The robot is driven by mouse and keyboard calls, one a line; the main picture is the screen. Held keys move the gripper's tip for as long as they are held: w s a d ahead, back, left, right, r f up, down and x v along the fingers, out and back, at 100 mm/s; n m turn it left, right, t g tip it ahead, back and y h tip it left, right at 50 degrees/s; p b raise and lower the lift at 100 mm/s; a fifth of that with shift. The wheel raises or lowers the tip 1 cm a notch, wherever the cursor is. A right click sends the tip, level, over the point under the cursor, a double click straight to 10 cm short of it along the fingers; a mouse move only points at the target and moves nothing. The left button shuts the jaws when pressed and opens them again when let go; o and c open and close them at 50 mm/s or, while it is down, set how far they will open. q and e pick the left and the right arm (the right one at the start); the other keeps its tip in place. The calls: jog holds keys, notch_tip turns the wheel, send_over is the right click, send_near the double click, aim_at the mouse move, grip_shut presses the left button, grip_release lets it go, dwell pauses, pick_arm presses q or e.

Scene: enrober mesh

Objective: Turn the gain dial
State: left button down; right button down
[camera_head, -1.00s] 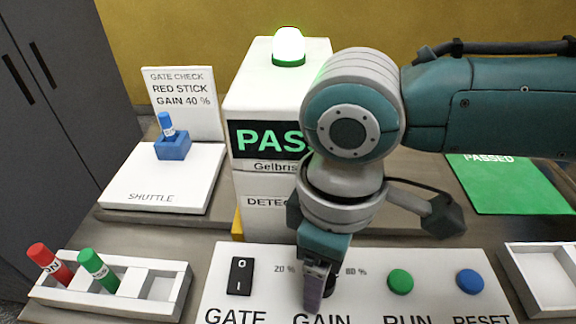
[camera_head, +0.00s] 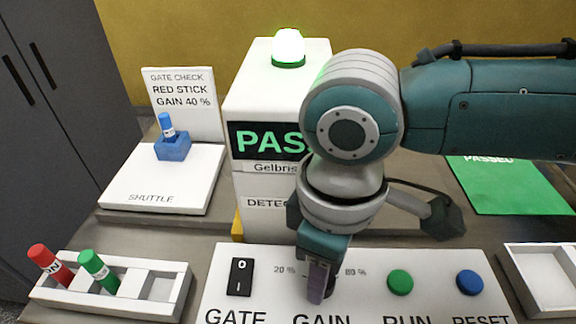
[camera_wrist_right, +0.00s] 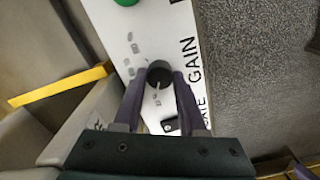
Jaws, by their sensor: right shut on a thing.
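The black gain dial (camera_wrist_right: 158,72) sits on the white control panel (camera_head: 230,308) above the word GAIN. My right gripper (camera_wrist_right: 160,80) points down at it, with one finger on each side, shut on the dial. In the head view the right gripper (camera_head: 318,288) hides most of the dial and the middle of its scale. The marks 20 % and 80 % show on either side. A sign (camera_head: 180,92) reads GATE CHECK, RED STICK, GAIN 40 %. My left gripper is not in view.
The panel also has a black gate switch (camera_head: 241,276), a green run button (camera_head: 400,282) and a blue reset button (camera_head: 469,281). A detector (camera_head: 262,80) behind shows PASS under a lit green lamp (camera_head: 289,46). A blue stick (camera_head: 166,122) stands on the shuttle (camera_head: 150,197).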

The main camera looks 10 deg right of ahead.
jog(key=shift+r+m+p, duration=0.2)
jog(key=shift+m+p, duration=0.5)
jog(key=shift+p, duration=0.1)
jog(key=shift+m+p, duration=1.1)
jog(key=m+p, duration=0.2)
jog(key=shift+m, duration=0.3)
jog(key=shift+f+m+p, duration=0.1)
jog(key=shift+m+p, duration=0.25)
jog(key=shift+m, duration=0.35)
jog(key=shift+c, duration=2.3)
grip_release()
